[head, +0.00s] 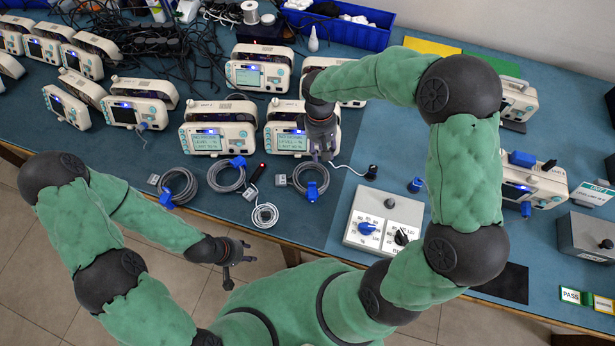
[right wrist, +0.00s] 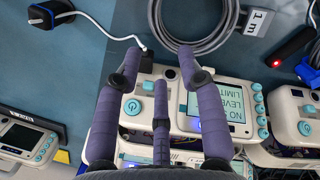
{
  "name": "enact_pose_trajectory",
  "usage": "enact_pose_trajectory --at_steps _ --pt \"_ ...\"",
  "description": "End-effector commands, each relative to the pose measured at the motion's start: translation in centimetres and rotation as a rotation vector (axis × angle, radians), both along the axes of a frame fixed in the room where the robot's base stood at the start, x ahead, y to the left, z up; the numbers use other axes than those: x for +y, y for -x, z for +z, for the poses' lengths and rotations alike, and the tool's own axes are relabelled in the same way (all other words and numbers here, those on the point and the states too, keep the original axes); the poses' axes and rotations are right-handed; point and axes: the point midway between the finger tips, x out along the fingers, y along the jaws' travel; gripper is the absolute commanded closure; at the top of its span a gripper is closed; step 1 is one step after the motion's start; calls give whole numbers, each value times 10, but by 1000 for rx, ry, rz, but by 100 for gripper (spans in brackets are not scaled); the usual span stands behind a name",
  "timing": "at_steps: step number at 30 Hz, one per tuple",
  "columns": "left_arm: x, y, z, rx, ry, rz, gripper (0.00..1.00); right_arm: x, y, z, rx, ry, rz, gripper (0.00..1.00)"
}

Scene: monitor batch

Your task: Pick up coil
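Several grey cable coils lie along the front of the blue table: a left coil (head: 178,187), a middle coil (head: 227,174) and a right coil (head: 310,182) with a blue connector. A smaller white coil (head: 265,215) lies at the front edge. My right gripper (head: 322,152) is over the front of a monitor, just behind the right coil. In the right wrist view my right gripper (right wrist: 158,56) has its fingers spread and empty, with a grey coil (right wrist: 205,38) beyond the tips. My left gripper (head: 238,260) is open and empty, off the table's front edge.
Several monitors, including one with a lit screen (head: 217,136), stand behind the coils. A grey dial box (head: 384,218) is to the right. Black cables tangle at the back left near a blue bin (head: 345,32). A "1 m" tag (right wrist: 258,22) lies beside the coil.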

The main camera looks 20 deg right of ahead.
Motion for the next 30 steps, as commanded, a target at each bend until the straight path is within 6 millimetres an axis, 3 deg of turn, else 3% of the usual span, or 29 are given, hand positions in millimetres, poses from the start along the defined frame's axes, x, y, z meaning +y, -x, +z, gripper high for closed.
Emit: enact_pose_trajectory --at_steps 3,11,21,29,30 --pt "0 0 -8 0 0 0 60 -1 3 -22 3 1 -1 61" --pt "0 0 -14 0 0 0 60 -2 3 -40 0 -1 -1 61" --pt "0 0 -35 0 0 0 60 -4 1 -83 1 -1 0 61" --pt "0 0 -34 -1 0 0 60 -4 1 -85 0 0 0 61" --pt "0 0 -34 -1 0 0 60 -4 1 -85 0 0 0 69"
